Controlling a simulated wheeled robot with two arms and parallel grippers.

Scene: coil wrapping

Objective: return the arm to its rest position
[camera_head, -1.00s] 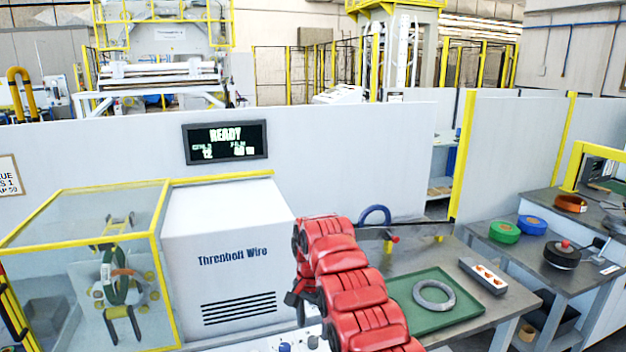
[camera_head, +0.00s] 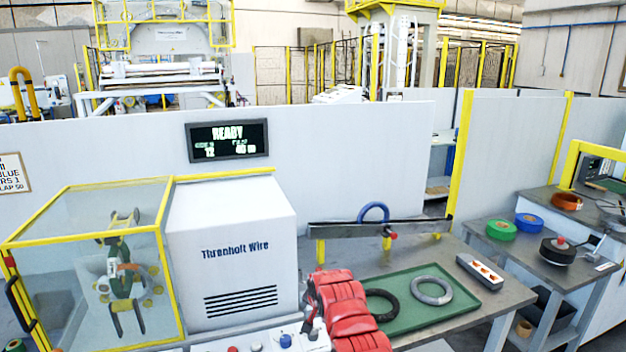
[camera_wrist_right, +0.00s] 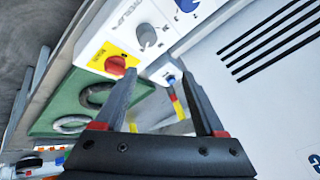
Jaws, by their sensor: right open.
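My right arm (camera_head: 345,312), red, rises from the bottom edge in the head view, low beside the white machine. Its fingers cannot be made out there. In the right wrist view my right gripper (camera_wrist_right: 157,76) is open, its two dark fingers well apart with nothing between them. A control panel with a red knob (camera_wrist_right: 116,65) and a grey knob (camera_wrist_right: 146,35) lies beyond the fingertips. My left gripper is not in view.
The white machine (camera_head: 235,225) has a clear, yellow-framed guard (camera_head: 70,205) at left. On the bench, a green tray (camera_head: 405,320) holds a dark ring (camera_head: 381,305) and a grey ring (camera_head: 432,290). A blue ring (camera_head: 373,209) is by the rail. Tape rolls (camera_head: 502,229) stand at right.

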